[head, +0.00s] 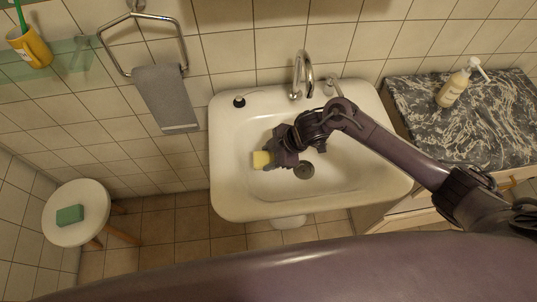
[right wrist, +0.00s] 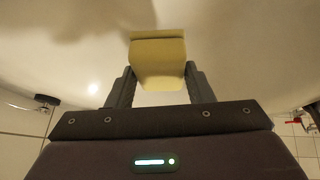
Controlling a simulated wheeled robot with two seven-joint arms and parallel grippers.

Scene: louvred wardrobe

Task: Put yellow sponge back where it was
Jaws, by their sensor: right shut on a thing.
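The yellow sponge (head: 262,160) is a small pale yellow block over the left part of the white sink basin (head: 228,130) in the head view. My right gripper (head: 272,159) is shut on it. In the right wrist view the sponge (right wrist: 158,62) sits between the two dark fingers of my right gripper (right wrist: 160,85) and sticks out past their tips. The white basin surface fills the background there. I cannot tell whether the sponge touches the basin. My left gripper is not in view.
A green sponge (head: 70,215) lies on a round white stool (head: 62,235) at left. A chrome faucet (head: 302,75) stands behind the basin. A soap bottle (head: 454,88) stands on the dark marble counter (head: 420,120). A grey towel (head: 165,97) hangs on the wall. A glass shelf holds a yellow cup (head: 30,48).

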